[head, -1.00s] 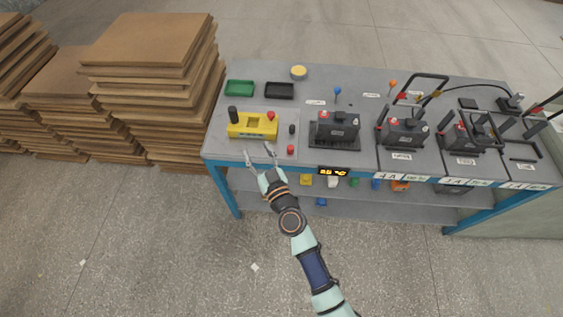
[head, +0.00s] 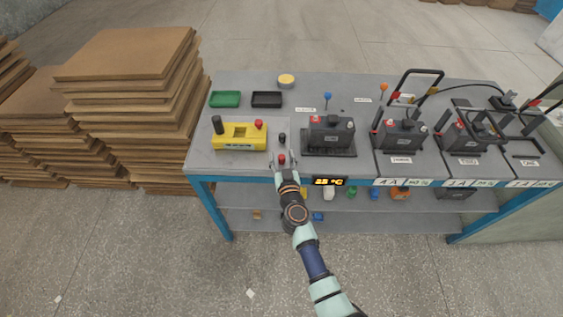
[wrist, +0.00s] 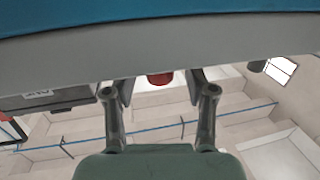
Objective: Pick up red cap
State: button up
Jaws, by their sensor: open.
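The small red cap (head: 282,159) stands near the front edge of the table, just in front of a black cap (head: 282,138). My gripper (head: 281,163) is open at the front edge, with one finger on each side of the red cap. In the wrist view the red cap (wrist: 160,79) shows between the two fingertips of my gripper (wrist: 160,88). Its far part is cut off by the table edge. I cannot tell whether either finger touches it.
A yellow block (head: 240,136) with a black post and a red knob stands to the left. A battery on a dark tray (head: 329,153) stands close on the right. Green (head: 225,99) and black (head: 266,99) trays lie behind. The blue-edged table front (wrist: 160,18) is close to my gripper.

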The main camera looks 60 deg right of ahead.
jog(key=shift+w+d, duration=0.2)
jog(key=shift+d, duration=0.15)
jog(key=shift+a, duration=0.1)
jog(key=c, duration=1)
jog(key=shift+o, duration=0.2)
jog(key=shift+r, duration=0.1)
